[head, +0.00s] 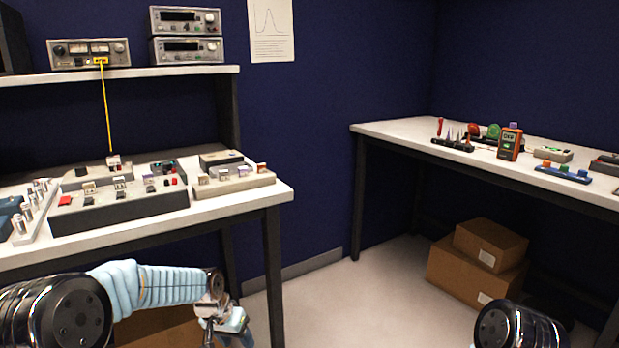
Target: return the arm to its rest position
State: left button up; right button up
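My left arm (150,287) comes in at the bottom left, with a pale blue ribbed sleeve. It is in front of and below the left bench's front edge. My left gripper (222,322) is at the end of this arm, partly cut off by the bottom edge. Its fingers are not clear enough to tell open from shut, and I see no object in it. Of my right arm only a dark round joint (497,330) shows at the bottom right. My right gripper is out of the picture.
The left bench (240,205) carries grey fixture blocks, and a yellow cable (106,110) hangs from a shelf instrument (89,53). The right bench (395,128) holds an orange meter (509,143) and small tools. Cardboard boxes (470,277) sit beneath it. The floor between is clear.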

pick_arm(q)
jog(key=s+d+f+n, duration=0.1)
jog(key=s+f, duration=0.2)
jog(key=f, duration=0.3)
jog(key=s+d+f, duration=0.2)
jog(key=s+f, duration=0.2)
jog(key=f, duration=0.2)
jog(key=s+d+f+n+h, duration=0.1)
jog(key=s+f, duration=0.4)
jog(key=s, duration=0.5)
jog(key=s+d+f+n+g+h, duration=0.1)
jog(key=s+d+f+n, duration=0.1)
jog(key=s+f, duration=0.4)
jog(key=s+d, duration=0.1)
jog(key=s, duration=0.3)
jog(key=shift+f+g, duration=0.25)
jog(key=shift+g, duration=0.05)
